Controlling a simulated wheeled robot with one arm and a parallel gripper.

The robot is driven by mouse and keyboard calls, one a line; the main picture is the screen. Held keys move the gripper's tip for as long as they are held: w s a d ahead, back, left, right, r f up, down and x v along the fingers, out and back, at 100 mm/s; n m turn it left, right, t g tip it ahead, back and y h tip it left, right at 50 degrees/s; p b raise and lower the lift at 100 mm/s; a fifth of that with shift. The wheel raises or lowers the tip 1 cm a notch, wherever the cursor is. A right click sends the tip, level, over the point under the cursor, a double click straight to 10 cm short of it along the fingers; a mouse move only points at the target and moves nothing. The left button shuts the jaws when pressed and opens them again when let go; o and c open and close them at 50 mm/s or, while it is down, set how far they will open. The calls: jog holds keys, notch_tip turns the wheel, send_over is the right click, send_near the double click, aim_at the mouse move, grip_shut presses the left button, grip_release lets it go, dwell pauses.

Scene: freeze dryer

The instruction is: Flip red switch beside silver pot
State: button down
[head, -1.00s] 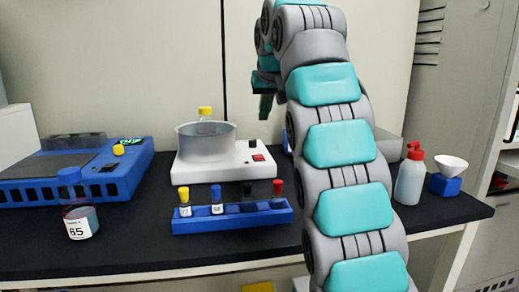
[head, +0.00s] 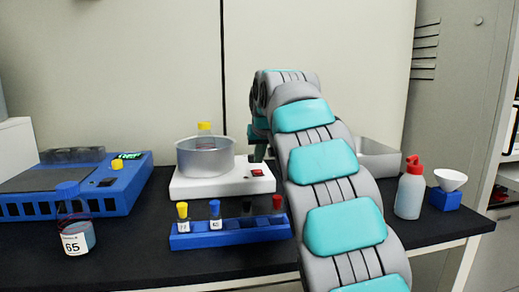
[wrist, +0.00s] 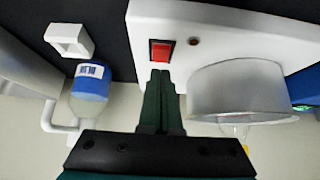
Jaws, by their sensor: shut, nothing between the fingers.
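The red switch (head: 257,173) is on the right part of the white base unit (head: 195,188), beside the silver pot (head: 205,158). In the wrist view the red switch (wrist: 161,51) lies just beyond the tips of my gripper (wrist: 160,76), and the silver pot (wrist: 240,92) is to the right. My gripper (head: 257,160) is shut and empty, its fingers pointing down just above the switch. I cannot tell whether the tips touch it. A yellow-capped bottle (head: 204,129) stands in the pot.
A blue rack (head: 230,236) with several capped vials stands in front of the base unit. A blue device (head: 125,190) and a labelled bottle (head: 77,238) are at left. A red-topped wash bottle (head: 410,192) and a funnel (head: 450,180) are at right.

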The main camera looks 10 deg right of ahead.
aim_at(258, 172)
jog(key=shift+s+f, duration=0.15)
jog(key=shift+f, duration=0.9)
jog(key=shift+f, duration=0.1)
jog(key=shift+s+f+t+b, duration=0.25)
jog(key=shift+f+b, duration=0.35)
jog(key=shift+b, duration=0.6)
jog(key=shift+w+r, duration=0.15)
jog(key=shift+r, duration=0.3)
jog(key=shift+r+p, duration=0.65)
jog(key=shift+p, duration=0.05)
jog(key=shift+r, duration=0.1)
